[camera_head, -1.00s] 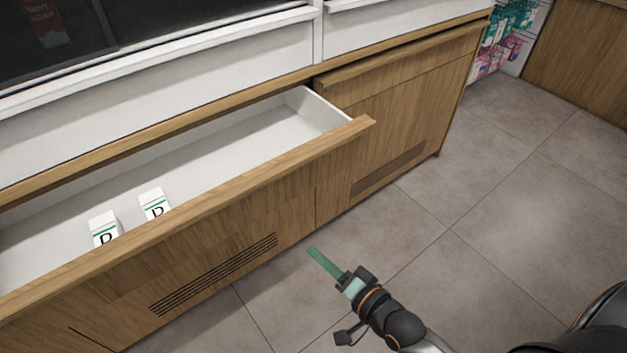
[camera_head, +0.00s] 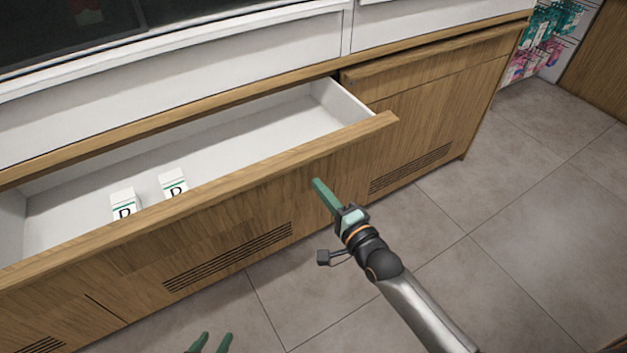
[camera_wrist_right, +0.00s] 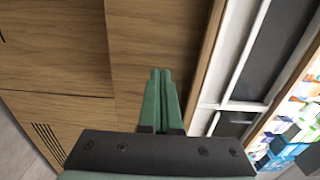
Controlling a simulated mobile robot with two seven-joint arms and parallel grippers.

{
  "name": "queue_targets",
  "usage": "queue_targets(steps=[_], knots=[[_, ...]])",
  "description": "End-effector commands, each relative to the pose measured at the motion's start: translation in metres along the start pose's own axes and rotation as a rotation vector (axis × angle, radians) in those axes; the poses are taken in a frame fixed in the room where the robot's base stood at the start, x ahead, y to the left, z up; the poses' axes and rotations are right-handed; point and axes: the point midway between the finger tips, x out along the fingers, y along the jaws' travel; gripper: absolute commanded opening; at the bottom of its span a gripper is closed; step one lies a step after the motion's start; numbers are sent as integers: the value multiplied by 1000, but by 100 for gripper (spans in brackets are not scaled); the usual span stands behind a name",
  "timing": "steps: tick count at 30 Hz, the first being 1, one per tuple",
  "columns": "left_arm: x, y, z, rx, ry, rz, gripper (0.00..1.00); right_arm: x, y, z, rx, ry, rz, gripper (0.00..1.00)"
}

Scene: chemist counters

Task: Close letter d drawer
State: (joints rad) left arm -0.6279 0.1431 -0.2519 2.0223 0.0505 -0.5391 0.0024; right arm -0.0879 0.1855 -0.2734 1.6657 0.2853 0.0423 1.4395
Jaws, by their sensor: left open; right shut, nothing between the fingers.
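The wooden-fronted drawer (camera_head: 215,200) stands pulled out from the counter in the head view, its white inside showing. Two white boxes marked with a letter D, one box (camera_head: 123,204) and another box (camera_head: 173,183), stand in it near the front. My right gripper (camera_head: 318,184) is shut and empty, its green fingers pointing at the right part of the drawer front; I cannot tell whether they touch it. It also shows in the right wrist view (camera_wrist_right: 160,75), shut before a wood surface. My left gripper (camera_head: 212,343) is open at the bottom edge, below the drawer front.
A wooden cabinet (camera_head: 445,115) with a vent stands right of the drawer. White counter panels (camera_head: 180,85) rise behind it. The tiled floor (camera_head: 540,220) in front and to the right is clear. Hanging goods (camera_head: 548,35) show at the upper right.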

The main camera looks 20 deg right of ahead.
Motion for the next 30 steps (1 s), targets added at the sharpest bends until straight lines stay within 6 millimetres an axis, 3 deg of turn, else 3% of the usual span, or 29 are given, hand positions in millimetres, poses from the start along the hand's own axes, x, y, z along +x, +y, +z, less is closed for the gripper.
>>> queue_targets(steps=[7, 23, 30], knots=[[-1, 0, 7, -2, -7, -1, 50, 30, 0, 0, -1, 0, 0, 0], [0, -1, 7, -1, -5, -2, 50, 36, 1, 0, 0, 0, 1, 0], [8, -3, 14, 0, -6, -3, 50, 57, 2, 0, 1, 0, -2, 0]])
